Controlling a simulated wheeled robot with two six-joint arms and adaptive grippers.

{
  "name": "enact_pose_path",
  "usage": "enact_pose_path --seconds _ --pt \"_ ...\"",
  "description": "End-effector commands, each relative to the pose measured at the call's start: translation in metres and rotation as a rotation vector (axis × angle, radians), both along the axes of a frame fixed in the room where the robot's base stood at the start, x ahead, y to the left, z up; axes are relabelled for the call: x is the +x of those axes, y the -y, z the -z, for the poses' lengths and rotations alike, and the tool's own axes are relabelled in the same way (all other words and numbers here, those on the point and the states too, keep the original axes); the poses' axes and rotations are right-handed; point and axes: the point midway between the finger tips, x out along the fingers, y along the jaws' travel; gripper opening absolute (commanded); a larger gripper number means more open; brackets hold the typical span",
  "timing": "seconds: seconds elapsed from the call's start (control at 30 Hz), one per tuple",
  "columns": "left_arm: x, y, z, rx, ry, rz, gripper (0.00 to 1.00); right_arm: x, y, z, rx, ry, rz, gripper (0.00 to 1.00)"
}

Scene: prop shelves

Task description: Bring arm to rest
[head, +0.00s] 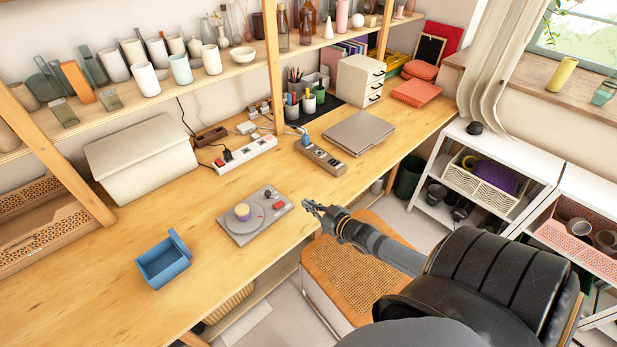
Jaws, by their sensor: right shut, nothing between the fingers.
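My right gripper (313,208) is shut and empty. It hangs in the air at the front edge of the wooden desk (336,188), to the right of a grey device with a round knob (256,222). My right arm (385,248) comes in from the lower right, over a chair with a woven seat. My left gripper and left arm are not in view.
A blue open box (163,262) stands on the desk at the left. A closed laptop (359,132), a power strip (246,153) and a grey control box (320,157) lie further back. The woven chair (362,268) stands below my arm. White shelves (492,168) stand at the right.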

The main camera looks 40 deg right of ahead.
Motion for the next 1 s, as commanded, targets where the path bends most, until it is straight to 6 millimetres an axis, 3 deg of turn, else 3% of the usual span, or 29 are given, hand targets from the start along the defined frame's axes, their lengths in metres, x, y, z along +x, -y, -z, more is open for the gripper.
enact_pose_path --seconds 0.33,0.47,0.6,0.7,1.0 --pt "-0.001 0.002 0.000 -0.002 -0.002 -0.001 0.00 0.000 -0.003 0.001 0.000 -0.010 0.001 0.00" --pt "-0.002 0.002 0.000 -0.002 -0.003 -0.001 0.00 -0.009 -0.033 0.012 -0.010 -0.133 0.016 0.00" --pt "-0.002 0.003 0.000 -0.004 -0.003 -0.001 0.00 -0.041 -0.079 0.020 -0.052 -0.383 0.043 0.00" --pt "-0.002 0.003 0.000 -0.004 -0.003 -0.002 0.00 -0.066 -0.097 0.018 -0.081 -0.528 0.060 0.00" --pt "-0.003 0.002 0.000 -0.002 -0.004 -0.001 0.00 -0.132 -0.118 -0.005 -0.118 -0.813 0.097 0.00"
